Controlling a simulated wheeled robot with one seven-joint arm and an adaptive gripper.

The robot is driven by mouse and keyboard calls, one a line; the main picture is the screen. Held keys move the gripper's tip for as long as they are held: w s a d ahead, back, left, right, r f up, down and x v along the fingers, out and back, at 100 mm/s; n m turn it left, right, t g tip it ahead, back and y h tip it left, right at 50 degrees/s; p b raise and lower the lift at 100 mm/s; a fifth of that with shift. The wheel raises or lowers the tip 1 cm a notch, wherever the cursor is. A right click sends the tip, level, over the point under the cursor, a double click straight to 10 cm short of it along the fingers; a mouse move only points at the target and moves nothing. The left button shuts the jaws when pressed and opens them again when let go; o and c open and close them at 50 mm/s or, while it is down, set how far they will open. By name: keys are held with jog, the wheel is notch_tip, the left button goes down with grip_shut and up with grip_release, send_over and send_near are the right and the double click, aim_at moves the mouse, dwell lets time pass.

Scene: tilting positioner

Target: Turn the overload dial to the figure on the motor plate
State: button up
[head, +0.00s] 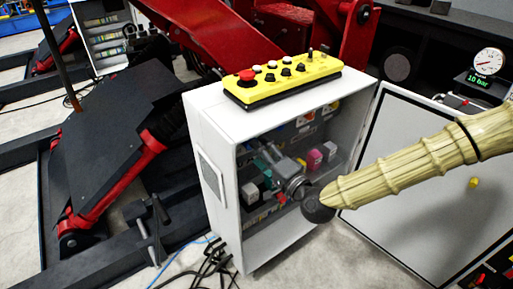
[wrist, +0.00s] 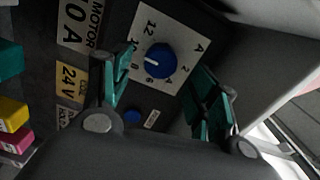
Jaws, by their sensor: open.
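In the wrist view the blue overload dial (wrist: 161,59) sits on a white scale plate (wrist: 172,22), which is tilted in the picture. The motor plate (wrist: 88,25) is at upper left, cut by the frame edge; "MOTOR" and "0 A" can be read. My gripper (wrist: 164,68) is open, with one teal-padded finger on each side of the dial. I cannot tell whether either touches it. In the head view my gripper (head: 292,187) is inside the cabinet; the dial is hidden.
The white cabinet (head: 205,125) stands open, its door (head: 400,200) swung right under my arm. A yellow button box (head: 280,80) sits on top. A 24V plate (wrist: 70,80), a small blue button (wrist: 132,116) and yellow and pink blocks (wrist: 12,115) are near the gripper.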

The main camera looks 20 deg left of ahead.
jog(key=v, duration=0.8)
jog(key=shift+s+d, duration=0.2)
jog(key=shift+d, duration=0.05)
